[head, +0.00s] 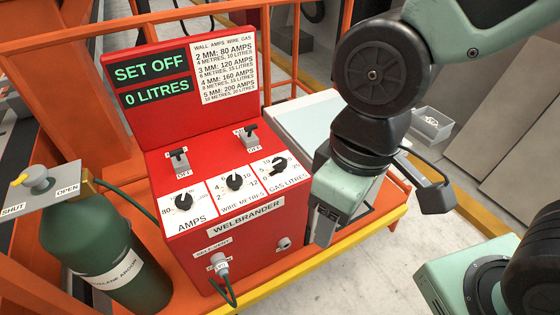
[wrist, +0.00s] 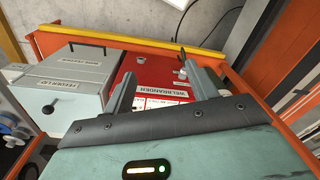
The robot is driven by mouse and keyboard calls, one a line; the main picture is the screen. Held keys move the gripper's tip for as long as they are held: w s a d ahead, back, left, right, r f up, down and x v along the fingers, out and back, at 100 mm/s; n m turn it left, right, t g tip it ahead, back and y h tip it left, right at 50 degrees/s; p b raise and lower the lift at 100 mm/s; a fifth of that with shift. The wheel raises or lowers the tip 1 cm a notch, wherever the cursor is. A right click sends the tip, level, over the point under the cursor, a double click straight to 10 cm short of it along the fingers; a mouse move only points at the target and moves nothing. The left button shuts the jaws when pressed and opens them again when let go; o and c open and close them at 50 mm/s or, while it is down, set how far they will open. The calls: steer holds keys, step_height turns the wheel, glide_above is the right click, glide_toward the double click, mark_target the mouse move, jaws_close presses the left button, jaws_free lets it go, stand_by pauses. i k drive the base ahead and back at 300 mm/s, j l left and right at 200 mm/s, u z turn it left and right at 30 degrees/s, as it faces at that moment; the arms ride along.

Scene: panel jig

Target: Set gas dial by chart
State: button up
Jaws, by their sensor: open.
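The red welder (head: 130,117) marked WELBRANDER has three black dials on its sloped panel: amps (head: 183,200), wire metres (head: 235,182) and gas litres (head: 279,165) at the right. The gas dial's exact setting is too small to read. The green display (head: 152,80) reads SET OFF, 0 LITRES. The chart (head: 224,70) lists 2 to 5 mm walls with amps, wire and gas; its small lines are blurred. My gripper (head: 322,232) is open and empty, right of and below the gas dial, apart from it. In the wrist view its fingers (wrist: 160,74) spread over the welder (wrist: 155,65).
Two switches (head: 177,160) (head: 250,134) marked OFF stand above the dials. A green gas cylinder (head: 105,255) with a SHUT/OPEN valve plate stands left. Orange rails and a yellow-edged platform (head: 300,262) surround the welder. Grey boxes (wrist: 60,95) stand beside it in the wrist view.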

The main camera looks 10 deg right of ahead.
mark_target(279, 163)
steer(key=u, duration=3.2)
steer(key=z, duration=2.85)
steer(key=i+j+z, duration=0.2)
steer(key=j+z, duration=0.25)
steer(key=i+j, duration=0.05)
